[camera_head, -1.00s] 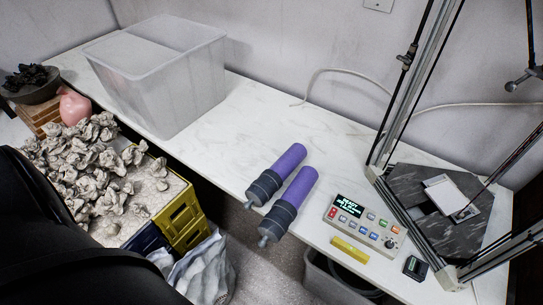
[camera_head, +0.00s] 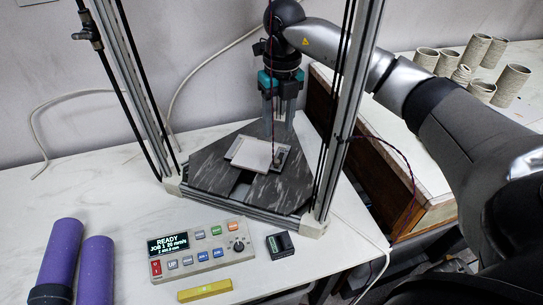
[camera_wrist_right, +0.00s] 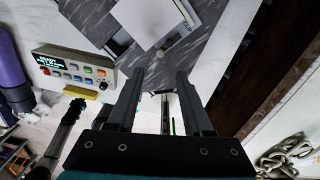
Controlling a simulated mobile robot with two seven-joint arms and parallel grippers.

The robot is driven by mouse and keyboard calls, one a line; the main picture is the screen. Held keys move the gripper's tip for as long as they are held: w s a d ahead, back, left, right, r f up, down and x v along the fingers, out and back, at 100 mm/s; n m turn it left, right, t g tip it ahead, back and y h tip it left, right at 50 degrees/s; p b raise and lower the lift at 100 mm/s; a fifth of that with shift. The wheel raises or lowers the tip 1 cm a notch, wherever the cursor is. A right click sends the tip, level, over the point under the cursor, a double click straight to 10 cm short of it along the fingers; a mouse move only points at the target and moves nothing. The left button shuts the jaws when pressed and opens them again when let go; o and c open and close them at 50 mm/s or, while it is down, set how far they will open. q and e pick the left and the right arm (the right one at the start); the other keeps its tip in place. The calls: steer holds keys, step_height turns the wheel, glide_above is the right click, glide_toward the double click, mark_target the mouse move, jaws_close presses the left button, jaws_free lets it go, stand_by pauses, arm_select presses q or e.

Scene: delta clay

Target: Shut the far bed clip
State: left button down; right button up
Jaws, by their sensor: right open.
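The white bed plate (camera_head: 250,154) lies on the dark marbled triangular base (camera_head: 208,172) inside the printer frame. A small greyish clip-like part (camera_head: 281,156) shows at its right edge, close below my right gripper; whether it is open or shut is too small to tell. My right gripper (camera_head: 278,130) points down over the base, fingers apart and empty. In the right wrist view the fingers (camera_wrist_right: 160,76) are open, with the white plate (camera_wrist_right: 150,18) beyond them and the word "CLIP" beside its edge. I cannot make out a second clip.
Upright frame posts (camera_head: 346,110) stand around the base, with my right arm reaching in from behind right. A control box (camera_head: 195,250) reads READY. A yellow bar (camera_head: 204,290), a small black device (camera_head: 281,246) and purple rollers (camera_head: 60,262) lie nearby. Clay cups (camera_head: 477,50) stand right.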

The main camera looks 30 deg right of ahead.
mark_target(277, 161)
step_height(277, 161, down, 10)
steer(key=shift+a+f+b, duration=0.15)
steer(key=shift+f+b, duration=0.1)
steer(key=shift+b, duration=0.95)
arm_select(q)
steer(key=shift+w+a+f+t, duration=0.15)
steer(key=shift+w+a+f, duration=0.3)
steer(key=shift+w+f, duration=0.15)
steer(key=shift+w+a+f+t, duration=0.15)
steer(key=shift+w+a+f, duration=0.3)
steer(key=shift+w, duration=0.2)
arm_select(e)
jaws_close()
